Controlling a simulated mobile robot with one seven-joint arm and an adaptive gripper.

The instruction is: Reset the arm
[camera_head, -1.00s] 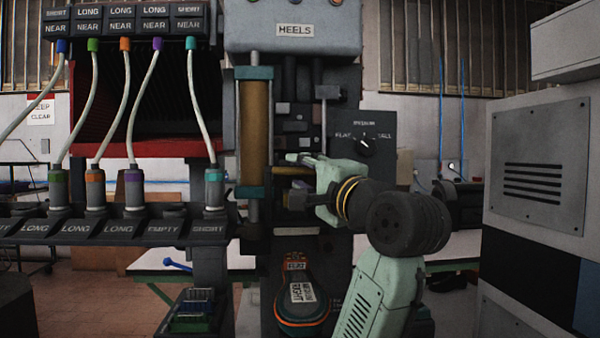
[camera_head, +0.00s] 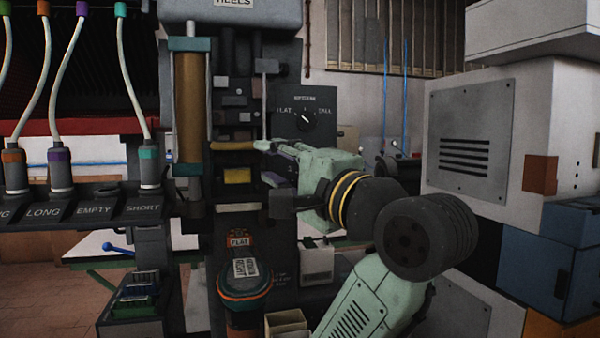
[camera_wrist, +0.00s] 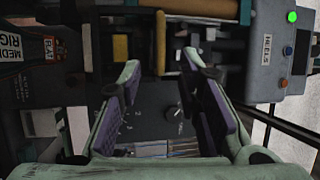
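My gripper (camera_wrist: 168,95) is open in the wrist view, with its two purple-padded fingers apart and nothing between them. In the head view my gripper (camera_head: 262,165) stands in front of the right part of the heel press (camera_head: 232,55), pointing left. Beyond the fingers the wrist view shows the press's dark panel with a knob (camera_wrist: 172,112). The same knob (camera_head: 308,118) shows in the head view, on a panel above my gripper. A yellow block (camera_head: 237,175) sits in the press just left of the fingertips. I cannot tell whether the fingers touch the press.
A shoe-shaped form (camera_head: 246,283) with a label sits low in front of the press. A rack of tube holders (camera_head: 95,208) is at left, with a blue-knobbed lever (camera_head: 112,248) below. A grey cabinet (camera_head: 480,140) and blue box (camera_head: 560,250) stand at right. A green light (camera_wrist: 292,16) shows.

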